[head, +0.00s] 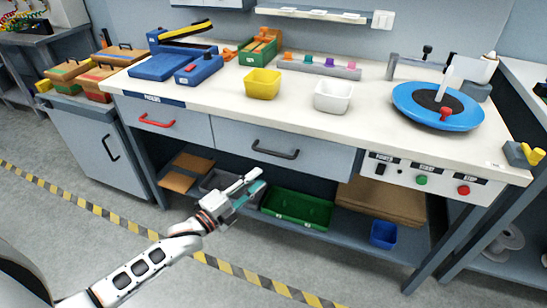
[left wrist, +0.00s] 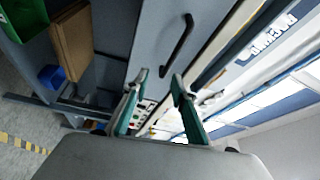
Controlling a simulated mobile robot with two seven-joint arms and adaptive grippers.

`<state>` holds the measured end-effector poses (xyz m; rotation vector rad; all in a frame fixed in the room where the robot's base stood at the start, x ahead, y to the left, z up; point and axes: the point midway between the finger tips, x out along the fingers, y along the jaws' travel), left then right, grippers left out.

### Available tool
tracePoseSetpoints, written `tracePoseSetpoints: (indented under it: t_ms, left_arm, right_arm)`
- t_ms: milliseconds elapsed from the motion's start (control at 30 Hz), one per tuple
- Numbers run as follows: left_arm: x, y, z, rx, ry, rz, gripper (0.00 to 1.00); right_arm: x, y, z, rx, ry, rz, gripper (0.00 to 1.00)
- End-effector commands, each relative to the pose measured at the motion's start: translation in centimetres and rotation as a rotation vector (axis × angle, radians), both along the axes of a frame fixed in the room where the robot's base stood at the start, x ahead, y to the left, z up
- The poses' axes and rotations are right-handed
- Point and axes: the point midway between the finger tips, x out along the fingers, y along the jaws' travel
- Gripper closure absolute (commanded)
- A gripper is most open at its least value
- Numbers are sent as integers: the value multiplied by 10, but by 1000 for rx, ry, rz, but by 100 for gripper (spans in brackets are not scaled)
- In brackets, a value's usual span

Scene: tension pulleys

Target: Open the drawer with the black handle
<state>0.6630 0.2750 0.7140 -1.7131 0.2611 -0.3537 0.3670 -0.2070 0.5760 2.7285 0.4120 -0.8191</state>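The black handle (head: 275,150) is on the closed grey drawer (head: 325,160) under the workbench top, in the middle of the head view. My left gripper (head: 255,181) is below and in front of this handle, apart from it. In the left wrist view, the black handle (left wrist: 177,45) lies beyond and slightly right of the middle between the fingertips. The fingers of the left gripper (left wrist: 158,80) are spread with nothing between them. My right gripper is not in view.
A second drawer with a red handle (head: 157,121) is at the left. A cabinet (head: 95,140) at far left also has a black handle. The lower shelf holds a green bin (head: 298,208) and a blue bin (head: 384,234). The floor before the bench is clear.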

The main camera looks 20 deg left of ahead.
Motion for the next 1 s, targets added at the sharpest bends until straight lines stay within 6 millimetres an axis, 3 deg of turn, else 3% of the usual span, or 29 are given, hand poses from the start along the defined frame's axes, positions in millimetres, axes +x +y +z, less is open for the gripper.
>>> tracePoseSetpoints:
  t_ms: [33, 300, 733, 1000]
  left_arm:
    - [11, 8, -7, 52, -36, -1, 74]
    - [38, 22, 16, 170, -162, 7, 74]
    - [89, 1, 26, 170, -162, 8, 74]
    - [105, -6, 30, 170, -162, 8, 74]
  right_arm:
    - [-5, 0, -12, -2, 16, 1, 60]
    - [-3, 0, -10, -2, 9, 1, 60]
    - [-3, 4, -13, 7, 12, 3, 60]
    - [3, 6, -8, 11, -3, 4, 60]
